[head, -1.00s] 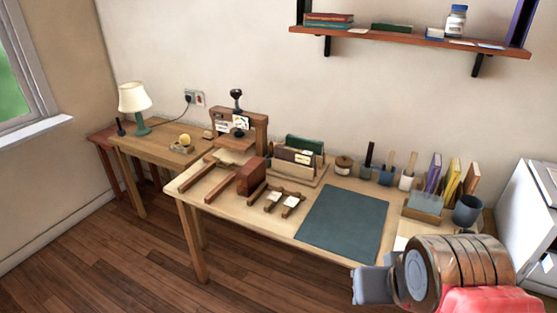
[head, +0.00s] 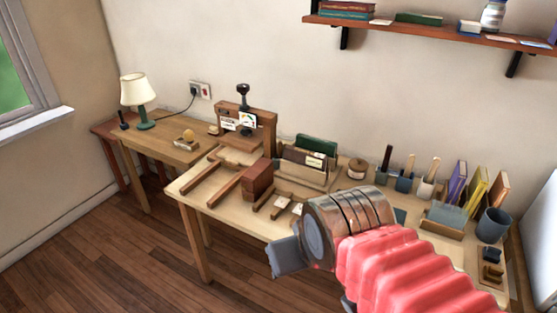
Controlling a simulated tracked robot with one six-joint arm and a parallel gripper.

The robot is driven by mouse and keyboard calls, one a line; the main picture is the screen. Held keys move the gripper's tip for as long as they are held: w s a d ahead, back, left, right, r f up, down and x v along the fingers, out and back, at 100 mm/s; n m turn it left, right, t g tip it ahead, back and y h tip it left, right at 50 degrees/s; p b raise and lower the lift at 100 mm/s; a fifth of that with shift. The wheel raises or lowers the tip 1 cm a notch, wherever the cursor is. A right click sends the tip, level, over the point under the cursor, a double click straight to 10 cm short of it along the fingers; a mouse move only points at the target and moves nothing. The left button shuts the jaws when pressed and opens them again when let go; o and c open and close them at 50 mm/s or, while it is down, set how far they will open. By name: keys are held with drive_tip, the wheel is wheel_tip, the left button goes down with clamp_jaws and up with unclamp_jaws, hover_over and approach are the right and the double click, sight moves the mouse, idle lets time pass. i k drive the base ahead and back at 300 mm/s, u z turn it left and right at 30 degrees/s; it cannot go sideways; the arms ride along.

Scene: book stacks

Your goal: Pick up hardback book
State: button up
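Which book is the hardback book is not clear. Upright books in purple (head: 457,181), yellow (head: 476,190) and brown (head: 498,193) stand at the right end of the desk. A green book-like item (head: 316,145) and a dark brown one (head: 303,157) stand in a wooden holder mid-desk. Stacked books (head: 346,9) lie on the wall shelf. The grey end of my gripper (head: 285,258) is over the front edge of the desk, left of the upright books and apart from them. Its fingers cannot be made out. My arm hides much of the desk mat.
The desk (head: 226,207) carries a wooden press (head: 262,128), a reddish-brown block (head: 257,180), several tool pots and a dark mug (head: 493,225). A side table with a lamp (head: 138,93) stands left. A white cabinet (head: 541,240) is at the right edge. The floor in front is clear.

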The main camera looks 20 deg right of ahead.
sight(318, 161)
drive_tip(key=u, duration=0.25)
drive_tip(key=i, duration=1.05)
drive_tip(key=z, duration=0.1)
